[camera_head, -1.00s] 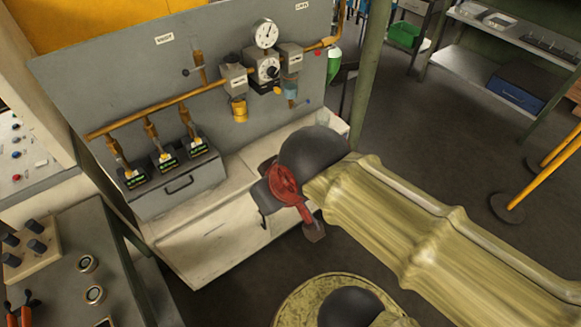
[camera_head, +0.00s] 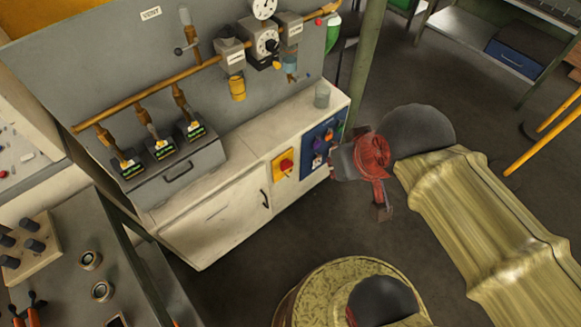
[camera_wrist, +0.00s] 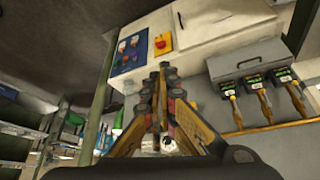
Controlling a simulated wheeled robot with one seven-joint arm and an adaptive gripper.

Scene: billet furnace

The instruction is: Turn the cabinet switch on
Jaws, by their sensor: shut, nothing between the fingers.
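The cabinet switch, a red knob on a yellow plate (camera_head: 285,164), is on the front of the white cabinet (camera_head: 215,215), right of its dark door handle. In the wrist view the switch (camera_wrist: 161,43) appears upside down, just beyond the fingertips. My gripper (camera_wrist: 162,69) is shut and empty, with its fingers pointing towards the cabinet front. In the head view my red wrist part is right of the switch, apart from it. The fingers are hard to make out there.
A blue panel (camera_head: 311,158) with several coloured knobs is right of the switch, close to my wrist. A glass (camera_head: 322,95) stands on the cabinet top. A green post (camera_head: 366,65) rises behind. A grey workbench (camera_head: 85,225) stands at left. Floor is open in front of the cabinet.

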